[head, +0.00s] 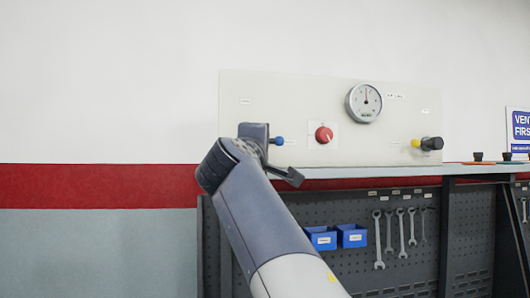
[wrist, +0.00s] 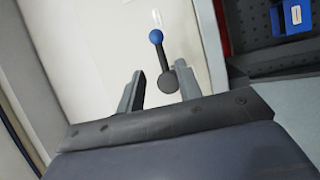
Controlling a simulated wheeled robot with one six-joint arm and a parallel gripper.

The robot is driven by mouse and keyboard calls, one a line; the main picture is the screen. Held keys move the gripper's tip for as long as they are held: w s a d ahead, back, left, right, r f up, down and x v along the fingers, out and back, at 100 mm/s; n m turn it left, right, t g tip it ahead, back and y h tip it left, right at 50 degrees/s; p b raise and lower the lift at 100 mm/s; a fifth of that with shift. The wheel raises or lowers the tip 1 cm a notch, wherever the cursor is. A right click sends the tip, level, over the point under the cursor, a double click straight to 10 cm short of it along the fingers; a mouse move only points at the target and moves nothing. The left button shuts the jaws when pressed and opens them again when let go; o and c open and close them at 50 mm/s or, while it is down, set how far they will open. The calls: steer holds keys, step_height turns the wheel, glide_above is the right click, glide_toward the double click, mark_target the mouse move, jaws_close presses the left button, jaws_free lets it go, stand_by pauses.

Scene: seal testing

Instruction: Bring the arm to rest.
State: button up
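My gripper (wrist: 159,69) is open in the wrist view, with its two grey fingers apart and nothing held between them. A lever with a blue ball knob (wrist: 156,36) and a dark round base (wrist: 168,82) shows in the gap between the fingers and beyond their tips. I cannot tell how far it is from the fingers. In the head view my arm reaches up to the panel, and the blue knob (head: 279,140) shows just right of my wrist. My arm hides the lever's base there.
The pale panel (head: 300,95) carries a gauge (head: 364,102), a red knob (head: 324,134) and a yellow-and-black handle (head: 428,144). Below the shelf edge hang blue bins (head: 351,236) and several wrenches (head: 401,233) on a dark pegboard. The wall at left is bare.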

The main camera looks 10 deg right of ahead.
mark_target(271, 142)
steer(key=p+x, duration=0.5)
steer(key=x, duration=0.6)
steer(key=shift+a, duration=0.1)
steer(key=shift+s, duration=0.1)
